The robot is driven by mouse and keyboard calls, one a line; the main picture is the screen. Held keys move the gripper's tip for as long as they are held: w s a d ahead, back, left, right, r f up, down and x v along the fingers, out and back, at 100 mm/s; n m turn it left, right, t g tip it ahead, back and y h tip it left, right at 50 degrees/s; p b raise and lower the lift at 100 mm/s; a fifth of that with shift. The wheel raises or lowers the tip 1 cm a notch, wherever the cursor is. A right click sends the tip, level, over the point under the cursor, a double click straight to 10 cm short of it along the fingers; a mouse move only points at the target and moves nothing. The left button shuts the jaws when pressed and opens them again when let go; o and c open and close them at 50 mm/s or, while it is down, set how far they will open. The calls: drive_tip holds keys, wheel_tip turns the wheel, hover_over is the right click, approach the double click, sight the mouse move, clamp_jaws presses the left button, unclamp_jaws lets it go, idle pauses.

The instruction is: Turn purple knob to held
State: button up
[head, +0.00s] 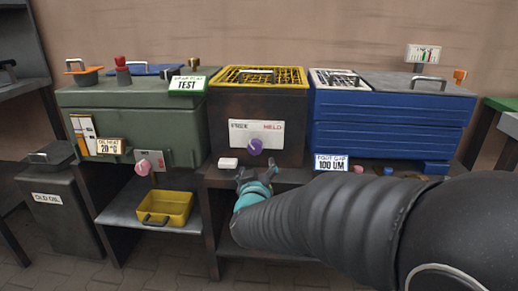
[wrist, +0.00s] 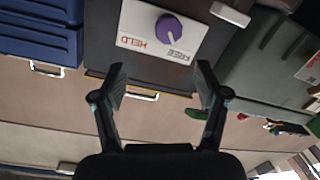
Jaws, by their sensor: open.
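The purple knob (head: 255,147) sits on a white label plate (head: 284,133) on the front of the dark box with the yellow grid top. The plate reads FREE at left and HELD at right in the head view. In the wrist view, which is upside down, the knob (wrist: 170,28) is above the fingertips, with HELD at left and FREE at right. A small mark on it seems to lean toward the FREE side. My gripper (head: 257,174) is open and empty, below and in front of the knob, apart from it. It also shows in the wrist view (wrist: 161,67).
A green box (head: 130,122) with a pink knob (head: 143,167) stands at left, and a blue drawer unit (head: 390,130) at right. A small white block (head: 228,162) lies on the ledge left of my gripper. A yellow tray (head: 165,208) sits on the lower shelf.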

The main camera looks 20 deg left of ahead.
sight(254, 149)
drive_tip(key=shift+t, duration=0.4)
drive_tip(key=x, duration=0.4)
drive_tip(key=a+x, duration=0.1)
drive_tip(key=x, duration=0.4)
drive_tip(key=f+p+x, duration=0.1)
drive_tip(key=x, duration=0.3)
drive_tip(key=shift+w+a+f, duration=0.1)
drive_tip(key=shift+w+a, duration=0.05)
drive_tip(key=shift+a, duration=0.35)
drive_tip(key=c, duration=1.2)
